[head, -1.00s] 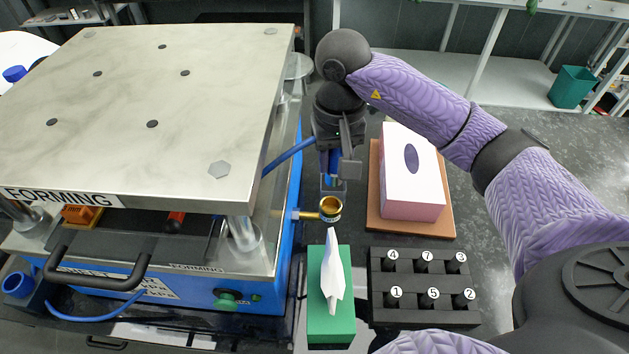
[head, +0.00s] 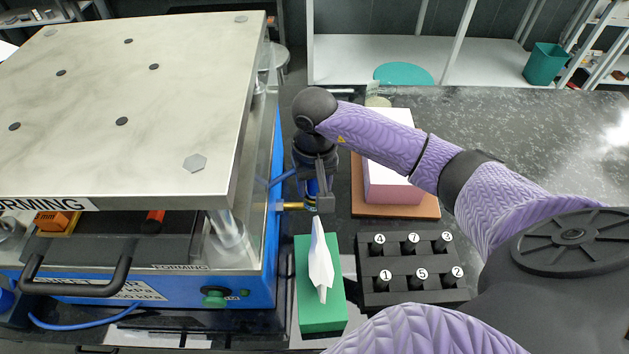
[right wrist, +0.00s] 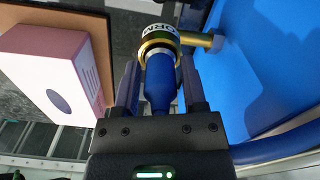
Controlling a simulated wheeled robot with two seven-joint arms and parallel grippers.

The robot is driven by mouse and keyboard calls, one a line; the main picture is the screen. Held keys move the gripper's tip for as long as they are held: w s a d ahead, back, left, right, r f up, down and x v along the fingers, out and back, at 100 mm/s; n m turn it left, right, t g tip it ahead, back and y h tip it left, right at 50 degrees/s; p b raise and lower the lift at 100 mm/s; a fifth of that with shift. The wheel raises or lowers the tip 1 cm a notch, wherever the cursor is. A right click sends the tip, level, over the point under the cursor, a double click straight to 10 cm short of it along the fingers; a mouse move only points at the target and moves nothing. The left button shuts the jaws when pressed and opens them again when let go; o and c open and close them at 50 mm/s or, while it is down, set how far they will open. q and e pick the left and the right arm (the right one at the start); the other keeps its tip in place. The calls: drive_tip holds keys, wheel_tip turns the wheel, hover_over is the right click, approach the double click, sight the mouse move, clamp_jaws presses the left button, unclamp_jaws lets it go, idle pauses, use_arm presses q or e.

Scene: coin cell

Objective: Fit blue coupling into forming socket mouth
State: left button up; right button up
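The blue coupling (right wrist: 160,82) is between the two fingers of my right gripper (right wrist: 160,75), which are shut on it. In the head view, the coupling (head: 312,187) and right gripper (head: 320,200) are over the forming socket. The socket is a brass ring (right wrist: 150,44) on a short side pipe; its brass stem (head: 291,206) comes off the blue press. In the right wrist view the coupling's front end lies within the ring's outline, at the mouth. How deep it sits is hidden. My left gripper is not in view.
The forming press (head: 120,110) stands at the left, with a blue hose (head: 283,177) near its side. A green tissue box (head: 318,316) is just in front of the socket. A pink-and-white box (head: 392,190) and a black numbered rack (head: 412,271) are to the right.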

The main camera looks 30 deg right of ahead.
drive_tip(key=shift+o, duration=0.9)
wheel_tip(320, 180, up, 12)
drive_tip(key=shift+r, duration=0.15)
drive_tip(key=shift+r+p, duration=0.1)
drive_tip(key=shift+p, duration=0.25)
